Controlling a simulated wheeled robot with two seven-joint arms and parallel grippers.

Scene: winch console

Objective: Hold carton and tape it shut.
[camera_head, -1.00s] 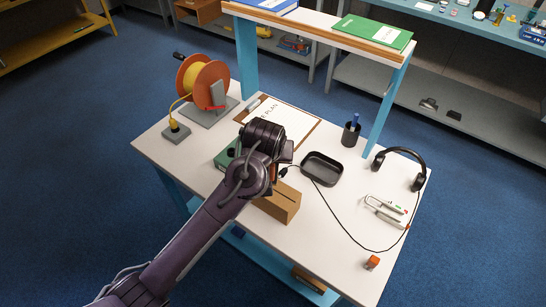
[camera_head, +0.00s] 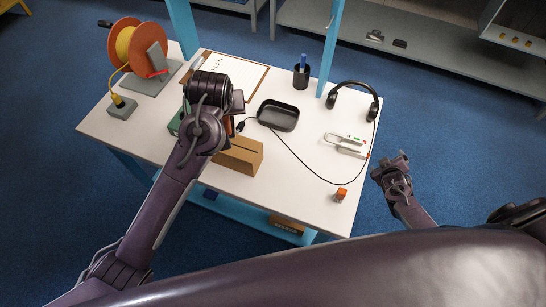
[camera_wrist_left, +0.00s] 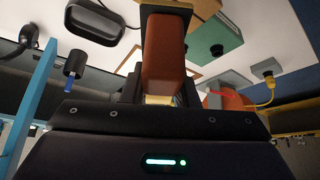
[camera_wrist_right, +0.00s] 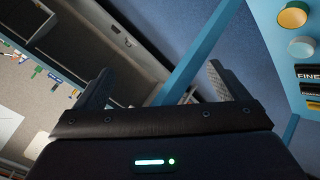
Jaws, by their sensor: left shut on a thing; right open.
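The brown carton (camera_head: 240,157) stands on the near part of the white table, with a dark slit along its top. My left gripper (camera_head: 231,118) is just behind it, shut on a reddish-brown block, which shows between the fingers in the left wrist view (camera_wrist_left: 165,50). Part of the carton shows beyond it there (camera_wrist_left: 205,10). I cannot tell whether block and carton touch. A small orange and grey item (camera_head: 340,195), possibly the tape, sits at the table's near right corner. My right gripper (camera_head: 391,165) is open and empty off the table's right side, its fingers apart in the right wrist view (camera_wrist_right: 163,85).
A black tray (camera_head: 278,116) is behind the carton. A black cable runs from near my left gripper to the headphones (camera_head: 353,98). A cable reel (camera_head: 137,48), clipboard (camera_head: 235,72), pen cup (camera_head: 301,76) and white-handled tool (camera_head: 345,144) surround it. Blue posts rise at the back.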

